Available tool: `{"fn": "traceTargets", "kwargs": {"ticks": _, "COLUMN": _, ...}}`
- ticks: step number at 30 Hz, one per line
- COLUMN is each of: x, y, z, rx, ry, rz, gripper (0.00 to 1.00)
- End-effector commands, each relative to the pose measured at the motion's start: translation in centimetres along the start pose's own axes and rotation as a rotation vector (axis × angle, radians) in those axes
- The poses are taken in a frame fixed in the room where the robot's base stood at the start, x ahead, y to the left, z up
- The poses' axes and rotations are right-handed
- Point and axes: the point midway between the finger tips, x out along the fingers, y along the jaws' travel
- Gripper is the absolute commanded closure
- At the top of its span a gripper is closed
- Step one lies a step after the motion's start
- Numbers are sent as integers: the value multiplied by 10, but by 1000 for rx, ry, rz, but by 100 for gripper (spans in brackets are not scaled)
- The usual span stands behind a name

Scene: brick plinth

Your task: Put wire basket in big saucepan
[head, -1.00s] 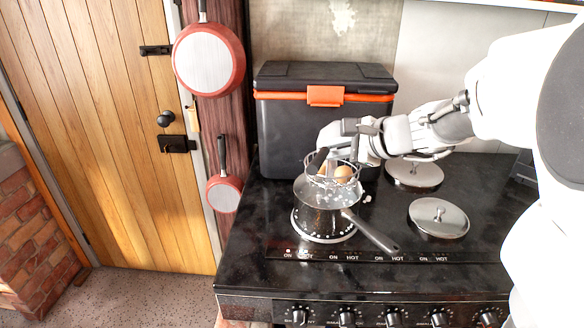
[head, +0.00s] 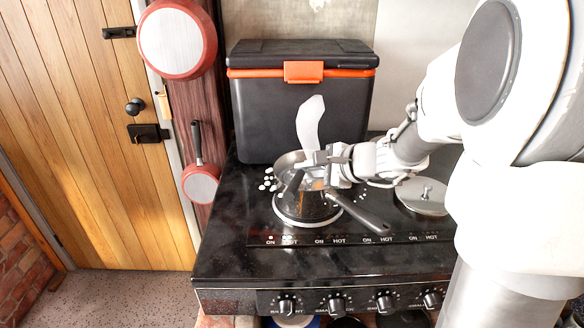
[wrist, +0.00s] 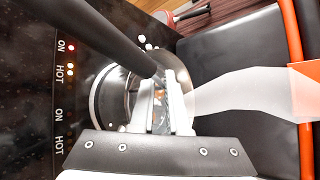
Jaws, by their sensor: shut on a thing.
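The big saucepan (head: 312,208) stands on a front-left hot plate of the black stove, its grey handle pointing front right. My gripper (head: 303,172) is low over the saucepan's mouth and shut on the wire basket. The basket is mostly hidden by my gripper and the pan wall, so its depth in the pan cannot be read. In the wrist view my fingers (wrist: 162,100) close over the pan, with a little brown, likely egg, between them. A dark rod (wrist: 95,35), seemingly the basket's handle, runs from the fingers to the upper left.
A black cool box (head: 300,105) with an orange latch stands close behind the saucepan. A pale translucent plume (head: 311,122) rises behind my gripper, and white droplets (head: 267,180) surround the pan. A round metal lid-like cover (head: 422,197) lies right. Red pans hang left.

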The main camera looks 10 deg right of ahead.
Motion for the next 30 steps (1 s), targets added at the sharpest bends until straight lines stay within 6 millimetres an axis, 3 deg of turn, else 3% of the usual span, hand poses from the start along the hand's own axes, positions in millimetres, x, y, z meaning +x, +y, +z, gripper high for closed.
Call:
{"fn": "traceTargets", "kwargs": {"ticks": 9, "x": 5, "y": 6, "z": -4, "rx": -1, "ry": -1, "rz": -2, "gripper": 100}}
{"fn": "traceTargets", "kwargs": {"ticks": 10, "x": 5, "y": 7, "z": -5, "rx": 0, "ry": 0, "rz": 1, "gripper": 83}}
{"fn": "traceTargets", "kwargs": {"ticks": 12, "x": 5, "y": 7, "z": -5, "rx": 0, "ry": 0, "rz": 0, "gripper": 73}}
{"fn": "traceTargets", "kwargs": {"ticks": 20, "x": 4, "y": 6, "z": -4, "rx": -1, "ry": 0, "rz": 0, "gripper": 73}}
{"fn": "traceTargets", "kwargs": {"ticks": 25, "x": -16, "y": 4, "z": -4, "rx": -2, "ry": 1, "rz": -3, "gripper": 73}}
{"fn": "traceTargets", "kwargs": {"ticks": 30, "x": -53, "y": 4, "z": -4, "rx": -2, "ry": 2, "rz": -5, "gripper": 73}}
